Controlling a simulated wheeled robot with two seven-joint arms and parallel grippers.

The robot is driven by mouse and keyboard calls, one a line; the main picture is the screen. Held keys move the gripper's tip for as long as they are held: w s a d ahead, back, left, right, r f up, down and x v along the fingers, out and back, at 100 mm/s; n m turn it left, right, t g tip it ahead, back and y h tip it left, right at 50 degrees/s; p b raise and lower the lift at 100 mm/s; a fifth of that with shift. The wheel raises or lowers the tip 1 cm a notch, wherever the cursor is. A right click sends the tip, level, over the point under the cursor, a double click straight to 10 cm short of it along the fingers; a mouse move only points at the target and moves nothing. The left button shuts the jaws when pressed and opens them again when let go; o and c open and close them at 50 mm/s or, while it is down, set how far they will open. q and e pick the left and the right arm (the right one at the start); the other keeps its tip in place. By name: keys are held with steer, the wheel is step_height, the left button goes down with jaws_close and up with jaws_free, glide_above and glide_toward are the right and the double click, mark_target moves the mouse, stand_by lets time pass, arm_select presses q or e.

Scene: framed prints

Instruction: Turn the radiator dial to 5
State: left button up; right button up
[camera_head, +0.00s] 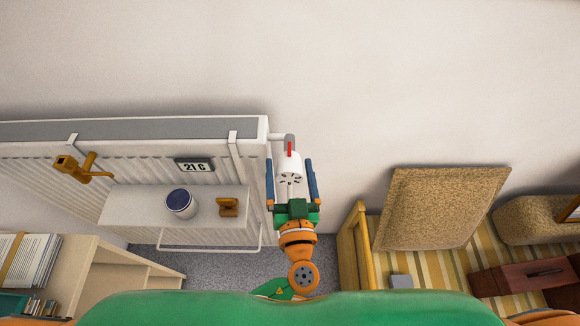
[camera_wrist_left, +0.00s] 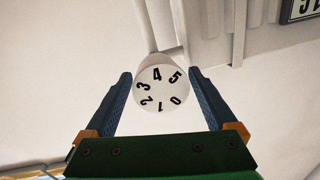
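The white radiator dial (camera_head: 291,165) sits on the valve at the radiator's upper right end, with a red mark on its upper side. In the left wrist view the dial's round face (camera_wrist_left: 160,88) shows black digits 0 to 5, with 4 near the top and 5 at the upper right. My left gripper (camera_head: 290,161) is open, with one blue-grey finger on each side of the dial. In the wrist view gaps show between the fingers (camera_wrist_left: 160,75) and the dial. My right gripper is not in view.
The white radiator (camera_head: 200,150) carries a "21 C" display (camera_head: 194,165) and an orange-brown object (camera_head: 82,169). A white shelf (camera_head: 145,205) in front holds a dark-topped cup (camera_head: 181,203) and a small brown item (camera_head: 228,206). A wooden-framed seat with a cushion (camera_head: 440,208) stands right.

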arm_select(q)
steer(key=shift+s+a, duration=0.1)
steer(key=c, duration=1.1)
steer(key=shift+o, duration=0.2)
steer(key=shift+f+m+b, duration=0.15)
steer(key=shift+m+b, duration=0.55)
steer(key=shift+b, duration=0.1)
steer(key=shift+m+b, duration=0.55)
steer(key=shift+m, duration=0.15)
steer(key=shift+m+b, duration=0.6)
steer(key=shift+m, duration=0.5)
steer(key=shift+m+t+b, duration=0.3)
steer(key=shift+m+b, duration=0.1)
steer(key=shift+m, duration=0.8)
steer(key=o, duration=1.3)
